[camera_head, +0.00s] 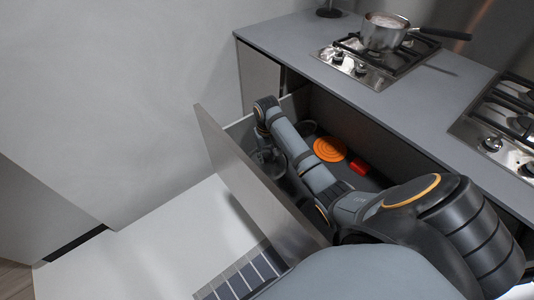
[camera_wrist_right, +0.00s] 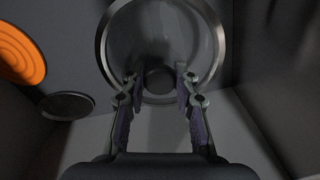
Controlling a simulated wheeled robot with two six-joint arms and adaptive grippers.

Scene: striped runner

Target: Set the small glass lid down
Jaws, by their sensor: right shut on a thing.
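The glass lid (camera_wrist_right: 150,35) with a metal rim and dark knob is in the right wrist view, just beyond my right gripper (camera_wrist_right: 158,84). The fingers stand either side of the dark knob and are shut on it. In the head view my right gripper (camera_head: 269,156) is down inside the open drawer, near its front panel (camera_head: 245,180). The lid is mostly hidden there by my arm. I cannot tell whether the lid touches the drawer floor. My left gripper is not in view.
An orange round mat (camera_head: 330,149) and a red object (camera_head: 359,166) lie in the drawer. A small dark disc (camera_wrist_right: 67,105) is left of the lid in the wrist view. A pot (camera_head: 383,34) stands on the hob above. Drawer walls are close around my gripper.

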